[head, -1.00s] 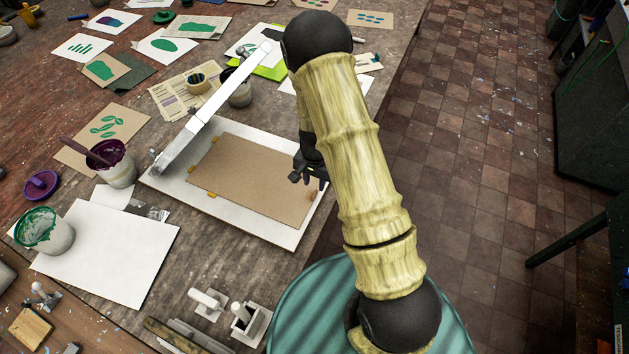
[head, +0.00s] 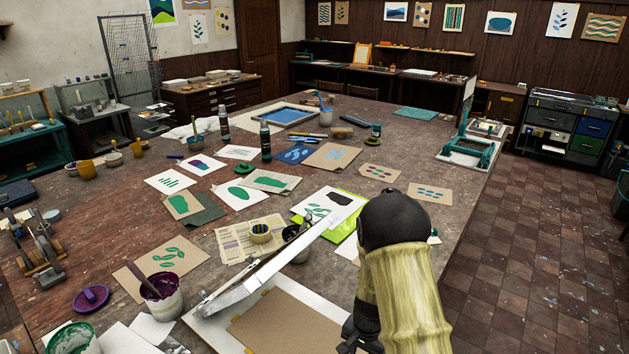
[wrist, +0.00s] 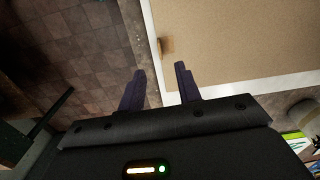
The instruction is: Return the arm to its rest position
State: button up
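My arm (head: 405,290) comes up from the lower edge of the head view, bent at a dark elbow, to the right of the hinged screen. My gripper (head: 352,340) shows only partly at the bottom, dark, beside the board's right side. In the wrist view its two fingers (wrist: 160,82) are apart with nothing between them. The hinged screen (head: 262,264) is seen nearly edge-on, tilted up over its white baseboard (head: 222,338). A brown sheet (head: 285,322) lies on the baseboard; it also shows in the wrist view (wrist: 235,40).
The table (head: 365,115) is crowded with printed cards, jars and bottles. A purple ink pot (head: 160,298) and a green one (head: 72,340) stand left of the screen. Open tiled floor (head: 530,240) lies right of the table.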

jog(key=s+d+r+n+t+b, duration=0.2)
jog(key=s+r+n+b, duration=0.2)
jog(key=s+r, duration=1)
notch_tip(320, 180, up, 2)
jog(key=n, duration=0.3)
jog(key=shift+r+t, duration=0.25)
jog(key=shift+t, duration=0.05)
